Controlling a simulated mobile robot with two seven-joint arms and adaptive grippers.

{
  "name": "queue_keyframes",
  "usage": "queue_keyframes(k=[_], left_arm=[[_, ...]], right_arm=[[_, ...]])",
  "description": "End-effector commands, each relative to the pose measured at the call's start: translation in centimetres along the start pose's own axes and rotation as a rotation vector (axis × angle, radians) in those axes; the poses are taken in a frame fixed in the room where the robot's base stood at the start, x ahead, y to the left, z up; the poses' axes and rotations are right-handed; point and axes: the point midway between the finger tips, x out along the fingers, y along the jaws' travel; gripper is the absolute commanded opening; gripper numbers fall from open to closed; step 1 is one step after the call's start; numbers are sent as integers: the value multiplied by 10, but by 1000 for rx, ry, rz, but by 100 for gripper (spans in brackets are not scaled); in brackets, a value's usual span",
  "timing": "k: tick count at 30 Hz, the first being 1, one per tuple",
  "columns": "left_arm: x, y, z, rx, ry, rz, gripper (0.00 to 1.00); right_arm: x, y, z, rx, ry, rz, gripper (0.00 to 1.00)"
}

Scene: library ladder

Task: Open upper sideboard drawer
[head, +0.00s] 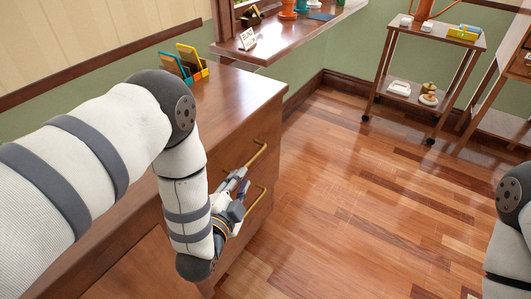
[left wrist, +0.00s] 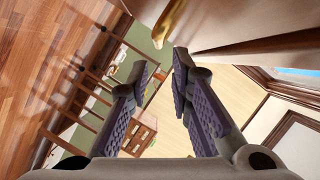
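The wooden sideboard (head: 240,93) stands at the left in the head view, its front facing right. The upper drawer's brass handle (head: 258,154) shows near the top of that front, with a lower brass handle (head: 258,196) beneath it. The upper drawer looks shut. My left gripper (head: 241,176) is close to the front, by the upper handle. In the left wrist view its two purple-padded fingers (left wrist: 160,72) are apart with nothing between them. A brass handle (left wrist: 171,20) lies beyond and above the fingertips there. My right arm shows at the right edge; its gripper is out of view.
A wooden shelf (head: 285,38) with pots and a sign is behind. A wooden cart (head: 425,40) stands at the back right. The wood floor (head: 350,190) before the sideboard is clear.

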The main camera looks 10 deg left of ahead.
Motion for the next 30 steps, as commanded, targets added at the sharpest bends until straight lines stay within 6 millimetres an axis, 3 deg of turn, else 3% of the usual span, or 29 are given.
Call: queue_keyframes(k=[9,13,24,27,30], left_arm=[[78,7,5,-4,-6,7,20],[99,7,5,-3,-6,9,20],[110,3,2,-3,-4,7,20],[109,3,3,-3,-4,7,0],[109,3,3,-3,-4,7,0]], right_arm=[[22,1,12,-1,-59,3,40],[27,1,15,-1,-72,3,40],[28,1,15,-2,-74,4,40],[28,1,15,-2,-74,4,40],[28,1,15,-2,-74,4,40]])
